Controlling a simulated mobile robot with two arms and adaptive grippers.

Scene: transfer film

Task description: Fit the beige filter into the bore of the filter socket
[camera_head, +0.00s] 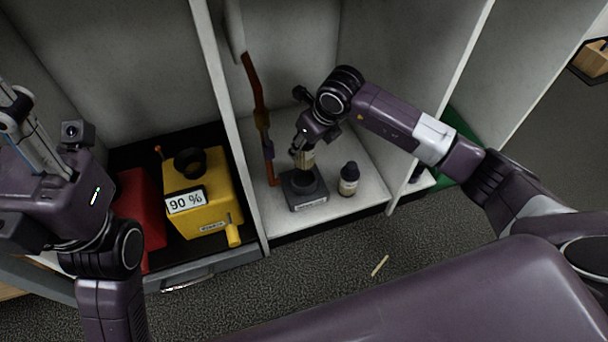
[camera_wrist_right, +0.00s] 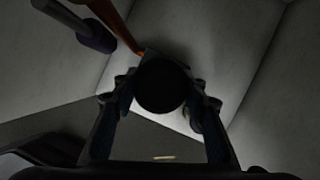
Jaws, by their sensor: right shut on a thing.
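The beige filter (camera_head: 306,159) is in my right gripper (camera_head: 304,152), upright in the head view, just above the filter socket. The filter socket (camera_head: 305,192) is a dark grey block with a round dark bore and a white label, standing on the pale shelf floor. How far the filter's lower end is from the bore is hard to tell. In the right wrist view a dark round end (camera_wrist_right: 161,86), likely the filter, sits between the two fingers and hides the socket. My left arm is at the left edge of the head view; its fingers cannot be made out clearly.
A small bottle (camera_head: 348,180) with a dark cap stands close right of the socket. An orange-brown upright rod (camera_head: 258,100) is behind left. Cabinet walls flank the bay. A yellow box (camera_head: 200,180) marked 90 % and a red box (camera_head: 141,212) fill the left bay.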

